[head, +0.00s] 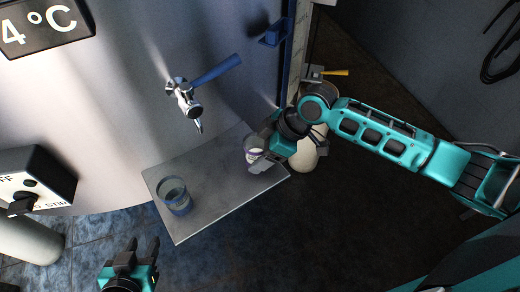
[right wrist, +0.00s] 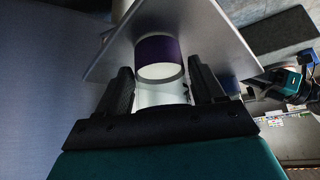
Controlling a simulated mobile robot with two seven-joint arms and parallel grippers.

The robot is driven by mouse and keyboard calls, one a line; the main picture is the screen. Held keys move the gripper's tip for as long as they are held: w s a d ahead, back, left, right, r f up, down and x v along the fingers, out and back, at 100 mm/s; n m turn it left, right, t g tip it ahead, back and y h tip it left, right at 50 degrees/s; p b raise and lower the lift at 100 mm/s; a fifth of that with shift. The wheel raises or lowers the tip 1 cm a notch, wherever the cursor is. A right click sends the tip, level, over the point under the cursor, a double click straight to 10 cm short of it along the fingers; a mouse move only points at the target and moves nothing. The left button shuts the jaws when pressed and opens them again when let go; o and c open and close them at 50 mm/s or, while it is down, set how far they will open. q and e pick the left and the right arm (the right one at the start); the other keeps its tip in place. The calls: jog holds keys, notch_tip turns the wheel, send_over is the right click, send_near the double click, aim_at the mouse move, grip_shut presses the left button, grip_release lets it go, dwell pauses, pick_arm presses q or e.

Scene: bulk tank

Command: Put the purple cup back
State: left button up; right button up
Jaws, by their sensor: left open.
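The purple cup (head: 251,155), clear with a purple band and something white in it, is at the right end of the metal shelf (head: 222,190) under the tap. In the right wrist view the cup (right wrist: 158,50) lies between the two fingers of my right gripper (head: 263,160), close to both fingertips. Whether the fingers press on it, and whether it rests on the shelf, I cannot tell. My left gripper (head: 143,245) is open and empty, low in the head view, apart from the shelf.
A clear cup with a blue band (head: 174,196) stands at the shelf's left end. The tap (head: 188,102) with a blue handle juts from the steel tank above the shelf. A pale rounded vessel (head: 309,150) stands behind my right arm. The shelf's middle is clear.

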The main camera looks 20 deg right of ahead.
jog(key=shift+o, duration=1.3)
jog(key=shift+r, duration=0.1)
jog(key=p+v, duration=0.1)
jog(key=v, duration=1.1)
jog(key=shift+a+r, duration=0.1)
